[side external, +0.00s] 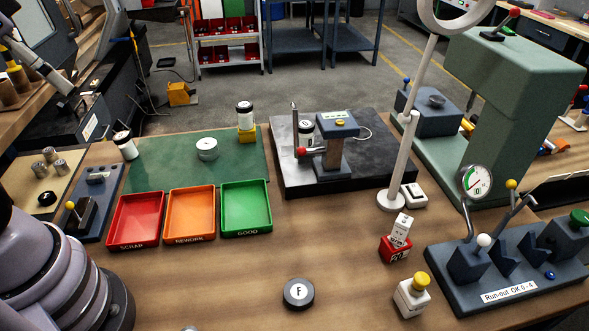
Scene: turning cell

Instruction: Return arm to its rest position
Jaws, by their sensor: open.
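My arm's grey base and lower links (55,265) stand at the lower left edge of the side external view. The upper arm runs out of the picture, and I cannot make out my gripper in this view. No part of my arm reaches over the trays or the middle of the bench.
Red (136,219), orange (190,214) and green (246,207) trays look empty. Behind them is a green mat (170,170) with several cylindrical parts. A dark plate (350,177) carries a gauge stand (335,140). A lamp pole (405,160) rises at right.

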